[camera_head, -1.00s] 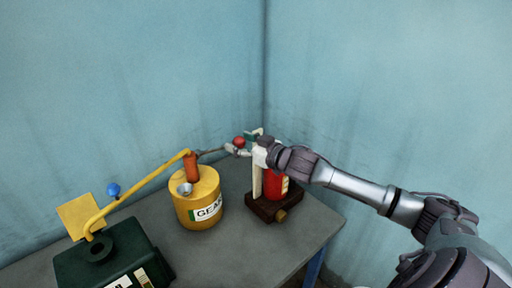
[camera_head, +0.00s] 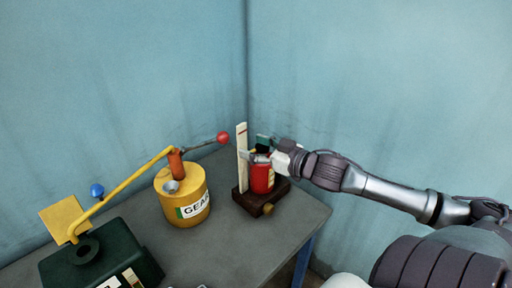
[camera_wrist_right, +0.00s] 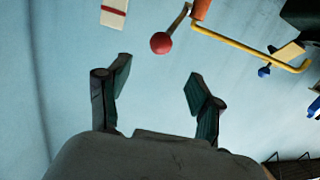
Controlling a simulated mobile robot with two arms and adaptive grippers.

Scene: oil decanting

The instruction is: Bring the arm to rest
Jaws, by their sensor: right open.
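My right gripper (camera_head: 258,148) is open and empty, in front of the red canister (camera_head: 262,179) and hiding its top. It also shows in the right wrist view (camera_wrist_right: 160,85), with nothing between its two fingers. The red knob (camera_head: 223,137) on the pump lever of the yellow gear oil can (camera_head: 185,206) stands free, left of my gripper. The knob also shows in the right wrist view (camera_wrist_right: 161,43), beyond the fingers. A yellow spout pipe (camera_head: 125,193) runs from the can's orange pump (camera_head: 175,163) to above the dark green container (camera_head: 112,250). My left gripper cannot be made out.
A white upright strip (camera_head: 242,150) stands beside the red canister on a dark brown base (camera_head: 262,199). A blue knob (camera_head: 97,190) is on the pipe. The grey table (camera_head: 235,245) has bare room at the front. Blue walls close in behind.

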